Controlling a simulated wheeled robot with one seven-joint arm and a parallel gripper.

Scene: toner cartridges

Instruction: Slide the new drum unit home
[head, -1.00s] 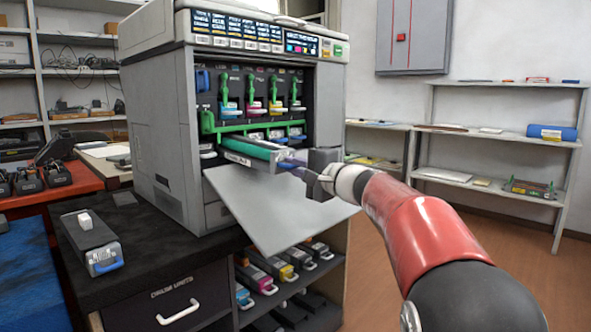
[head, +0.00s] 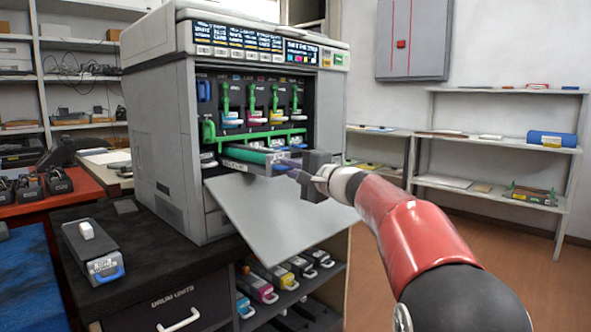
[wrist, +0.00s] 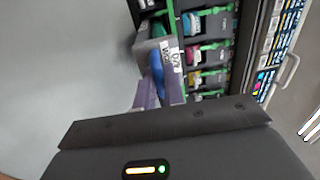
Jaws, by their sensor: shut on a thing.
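The drum unit (head: 240,154), a dark tray with a green roller and a pale label, sits partly inside the left bay of the open printer (head: 165,130), its front end sticking out. My gripper (head: 284,168) is at that front end, shut on its blue handle, which shows between the purple fingers in the wrist view (wrist: 157,72). The unit's grey labelled end (wrist: 152,48) also shows there. How far its rear reaches inside is hidden.
The printer's front door (head: 280,205) hangs open below the unit. Green levers and coloured cartridges (head: 255,118) fill the bays behind. Another grey unit with a blue handle (head: 92,252) lies on the black counter (head: 150,240). Spare cartridges (head: 255,285) sit on the shelf below.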

